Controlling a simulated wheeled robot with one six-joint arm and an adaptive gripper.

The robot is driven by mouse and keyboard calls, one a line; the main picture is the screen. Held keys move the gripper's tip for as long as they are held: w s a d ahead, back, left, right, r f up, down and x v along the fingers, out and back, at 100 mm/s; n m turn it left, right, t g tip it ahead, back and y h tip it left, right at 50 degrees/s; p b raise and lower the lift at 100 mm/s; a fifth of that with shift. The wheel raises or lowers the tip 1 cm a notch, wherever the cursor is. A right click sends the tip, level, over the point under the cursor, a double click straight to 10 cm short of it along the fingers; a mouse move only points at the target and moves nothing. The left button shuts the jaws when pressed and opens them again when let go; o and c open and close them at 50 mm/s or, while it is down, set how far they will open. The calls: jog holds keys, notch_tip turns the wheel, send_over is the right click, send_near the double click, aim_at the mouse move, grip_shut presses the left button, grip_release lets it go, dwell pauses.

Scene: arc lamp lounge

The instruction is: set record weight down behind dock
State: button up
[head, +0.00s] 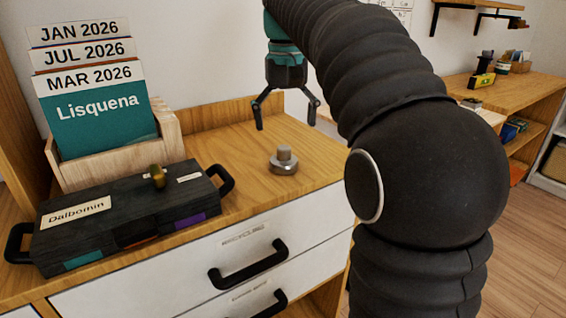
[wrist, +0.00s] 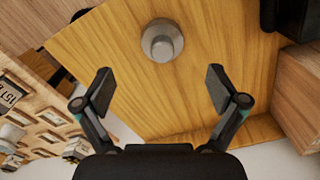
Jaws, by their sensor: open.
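The grey metal record weight (head: 284,160), a wide base with a narrower knob, stands upright on the wooden cabinet top. It also shows in the wrist view (wrist: 162,42), at top centre on bare wood. My gripper (head: 286,122) hangs above the cabinet top toward the back, fingers pointing down and spread. In the wrist view my gripper (wrist: 159,80) is open and empty, with the weight beyond its fingertips and apart from them. Nothing in view is labelled a dock; I cannot tell which thing it is.
A black case (head: 130,212) with end handles, labelled Dalbomin, lies left of the weight with a small brass-coloured piece (head: 158,176) on top. A wooden holder (head: 165,133) with dated cards (head: 95,100) stands behind it. Bare wood surrounds the weight. Drawers with black handles (head: 248,265) are below.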

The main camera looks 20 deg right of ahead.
aim_at(284, 147)
jog(key=shift+w+a+f+b, duration=0.1)
jog(key=shift+f+b, duration=0.25)
jog(key=shift+f, duration=1.5)
jog(key=shift+a+f+b, duration=0.1)
jog(key=shift+f+b, duration=0.2)
jog(key=shift+f, duration=1.55)
jog(key=shift+r, duration=0.1)
jog(key=c, duration=1.6)
